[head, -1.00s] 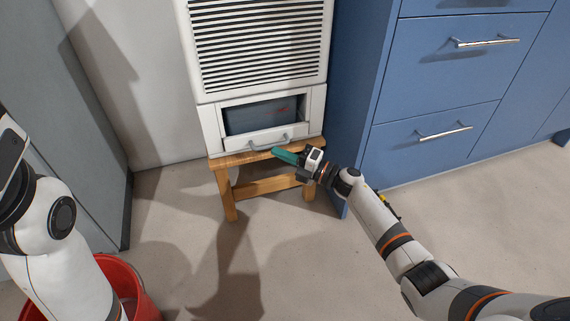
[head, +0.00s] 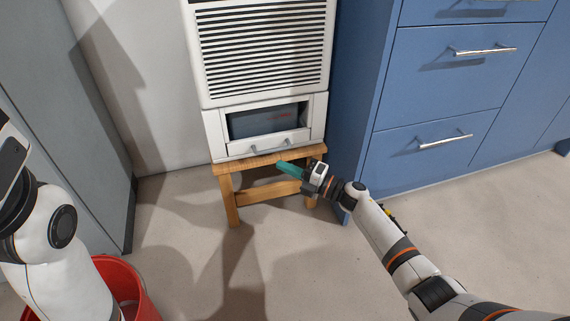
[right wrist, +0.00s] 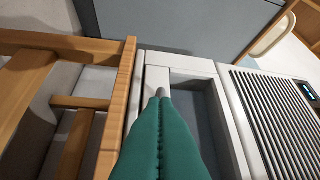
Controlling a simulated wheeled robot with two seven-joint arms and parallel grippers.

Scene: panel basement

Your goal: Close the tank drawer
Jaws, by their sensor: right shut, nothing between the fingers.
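The tank drawer (head: 268,146) is in the lower part of the white slatted unit (head: 262,50). Its low front has a small bar handle, and a dark recess (head: 265,118) shows above and behind it. How far out the drawer stands is hard to tell. My right gripper (head: 279,164) has green fingers shut together and empty, just in front of and below the drawer front. In the right wrist view, the fingertips (right wrist: 161,95) overlap the white drawer front (right wrist: 157,78); contact cannot be told. My left arm shows at the left edge, its gripper out of view.
The unit stands on a wooden stool (head: 230,200). Blue cabinets (head: 430,95) with bar handles rise close on the right. A grey cabinet (head: 60,120) is on the left, with a red bucket (head: 135,280) near my left arm. The floor in front is clear.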

